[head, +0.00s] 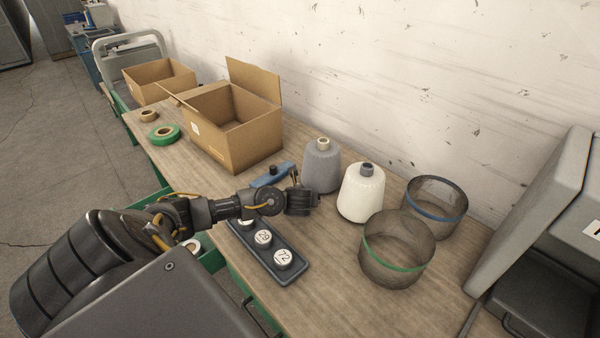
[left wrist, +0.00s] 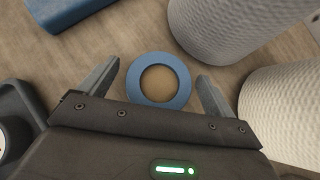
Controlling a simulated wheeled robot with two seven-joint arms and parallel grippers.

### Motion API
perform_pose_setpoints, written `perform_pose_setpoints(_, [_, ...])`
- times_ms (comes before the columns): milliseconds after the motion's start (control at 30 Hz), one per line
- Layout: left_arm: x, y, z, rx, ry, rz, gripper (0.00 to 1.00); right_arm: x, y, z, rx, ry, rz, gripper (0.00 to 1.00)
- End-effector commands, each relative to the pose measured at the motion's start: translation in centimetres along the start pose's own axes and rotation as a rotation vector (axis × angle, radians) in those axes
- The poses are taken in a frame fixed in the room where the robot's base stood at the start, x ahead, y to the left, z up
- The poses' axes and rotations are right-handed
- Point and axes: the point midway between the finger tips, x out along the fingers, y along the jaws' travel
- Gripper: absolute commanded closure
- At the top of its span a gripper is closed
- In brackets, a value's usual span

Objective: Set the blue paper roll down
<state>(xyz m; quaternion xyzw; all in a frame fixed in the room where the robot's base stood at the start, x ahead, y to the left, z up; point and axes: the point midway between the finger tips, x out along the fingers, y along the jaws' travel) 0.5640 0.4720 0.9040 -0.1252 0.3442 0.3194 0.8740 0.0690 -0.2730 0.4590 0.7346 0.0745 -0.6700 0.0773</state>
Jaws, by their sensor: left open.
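The blue paper roll (left wrist: 159,58) shows in the left wrist view as a flat blue ring lying on the wooden bench, its hole facing up. My left gripper (left wrist: 159,74) is open, with one finger on each side of the roll and a gap to it on both sides. In the head view my left gripper (head: 306,199) is low over the bench, in front of the grey yarn cone, and hides the roll there. My right gripper is in neither view.
Close by stand a grey cone (head: 321,168), a white cone (head: 361,194) and a blue tool (head: 271,176). A dark tray (head: 283,279) holds numbered caps. Mesh bins with green (head: 397,262) and blue (head: 436,222) bands stand right. Cardboard boxes (head: 252,150) and tape rolls are farther back.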

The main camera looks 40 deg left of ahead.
Motion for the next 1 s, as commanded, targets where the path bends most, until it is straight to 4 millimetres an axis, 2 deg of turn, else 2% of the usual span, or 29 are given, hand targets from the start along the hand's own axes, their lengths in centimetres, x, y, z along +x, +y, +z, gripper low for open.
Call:
perform_pose_setpoints(67, [1.1,0.0,0.0,0.000,0.001,0.002,0.09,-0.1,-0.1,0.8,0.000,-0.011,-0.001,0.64])
perform_pose_setpoints(167, [1.9,0.0,0.1,-0.001,0.000,0.001,0.09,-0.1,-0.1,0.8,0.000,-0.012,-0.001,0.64])
perform_pose_setpoints(433, [2.0,0.0,0.0,0.000,0.000,-0.001,0.11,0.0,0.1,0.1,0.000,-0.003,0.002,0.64])
perform_pose_setpoints(800, [2.0,0.0,0.0,0.000,0.000,0.000,0.59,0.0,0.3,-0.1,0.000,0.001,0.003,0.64])
perform_pose_setpoints(867, [2.0,0.0,0.1,-0.001,0.000,-0.001,0.64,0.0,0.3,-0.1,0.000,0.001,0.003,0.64])
perform_pose_setpoints(1000, [2.0,0.0,0.1,-0.001,0.000,-0.001,0.64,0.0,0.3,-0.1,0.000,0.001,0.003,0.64])
